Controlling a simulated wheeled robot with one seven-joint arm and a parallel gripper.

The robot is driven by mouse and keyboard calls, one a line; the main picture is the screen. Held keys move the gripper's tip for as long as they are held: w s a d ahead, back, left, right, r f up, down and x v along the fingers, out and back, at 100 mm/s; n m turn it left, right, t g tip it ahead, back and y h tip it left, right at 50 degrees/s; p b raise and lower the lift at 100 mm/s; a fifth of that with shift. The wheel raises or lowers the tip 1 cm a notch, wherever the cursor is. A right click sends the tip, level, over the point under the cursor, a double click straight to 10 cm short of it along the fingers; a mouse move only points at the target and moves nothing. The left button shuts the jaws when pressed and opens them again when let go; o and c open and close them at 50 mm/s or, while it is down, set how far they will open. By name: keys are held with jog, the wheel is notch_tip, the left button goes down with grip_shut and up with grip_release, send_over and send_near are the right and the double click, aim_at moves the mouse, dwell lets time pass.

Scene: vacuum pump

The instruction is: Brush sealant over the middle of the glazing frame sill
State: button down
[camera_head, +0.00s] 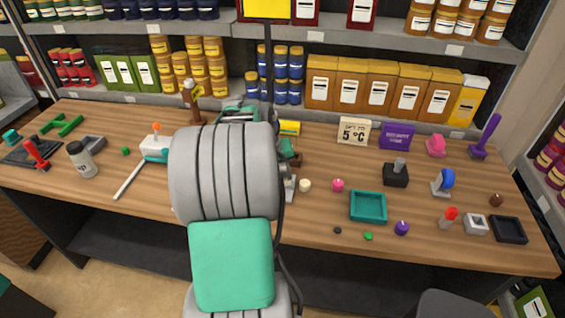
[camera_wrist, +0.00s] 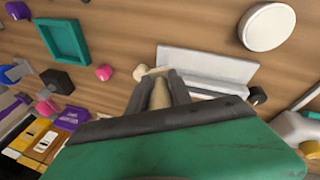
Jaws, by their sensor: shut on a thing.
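My gripper (camera_wrist: 160,90) has two dark fingers closed on a tan, rounded handle, which I take to be the brush (camera_wrist: 159,95). A pale, flat end shows just beyond the fingertips. A light grey, long ledge-like piece, probably the glazing frame sill (camera_wrist: 207,65), lies on the table just right of the fingertips in the wrist view. Whether the brush touches it cannot be told. In the head view my arm hides the gripper, the brush and most of this piece. No sealant can be made out.
A cream knob (camera_head: 305,185) and pink knob (camera_head: 338,185) stand close by on the wooden table (camera_head: 300,215), near a teal tray (camera_head: 368,207). A white disc (camera_wrist: 267,26) lies beyond the ledge. A white device with a rod (camera_head: 155,149) stands left. Stocked shelves line the back.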

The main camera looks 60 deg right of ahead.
jog(key=shift+r+p, duration=0.75)
jog(key=shift+r, duration=0.7)
